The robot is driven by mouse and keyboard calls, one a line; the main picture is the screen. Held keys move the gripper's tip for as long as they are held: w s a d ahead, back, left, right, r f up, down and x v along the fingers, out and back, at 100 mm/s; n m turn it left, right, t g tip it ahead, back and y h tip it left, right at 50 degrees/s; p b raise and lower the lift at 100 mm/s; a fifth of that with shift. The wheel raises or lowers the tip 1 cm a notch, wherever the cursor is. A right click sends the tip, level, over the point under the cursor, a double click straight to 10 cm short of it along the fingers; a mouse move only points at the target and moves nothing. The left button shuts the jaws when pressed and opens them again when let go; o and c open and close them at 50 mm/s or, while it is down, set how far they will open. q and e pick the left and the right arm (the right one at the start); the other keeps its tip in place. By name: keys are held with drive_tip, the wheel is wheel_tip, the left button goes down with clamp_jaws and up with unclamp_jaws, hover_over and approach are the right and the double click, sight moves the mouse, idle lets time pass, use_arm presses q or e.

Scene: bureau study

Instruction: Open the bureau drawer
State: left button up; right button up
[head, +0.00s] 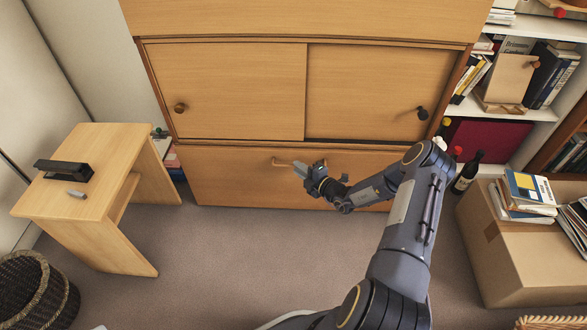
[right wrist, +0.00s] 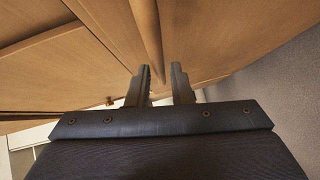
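The wooden bureau (head: 300,18) fills the back of the head view. Its wide lower drawer (head: 228,182) looks shut, its front below the sliding doors. A bar handle (head: 284,163) runs across the drawer front; its right part is hidden behind my gripper. My right gripper (head: 301,169) is at this handle. My left gripper is not in view.
A small wooden table (head: 105,150) with a black stapler (head: 64,170) stands left. A wicker basket (head: 38,290) is at lower left. A cardboard box (head: 520,262) with books and a dark bottle (head: 467,174) stand right. The carpet before the drawer is clear left of my arm.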

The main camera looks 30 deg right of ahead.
drive_tip(key=shift+b+x, duration=0.35)
drive_tip(key=shift+x, duration=1.1)
clamp_jaws()
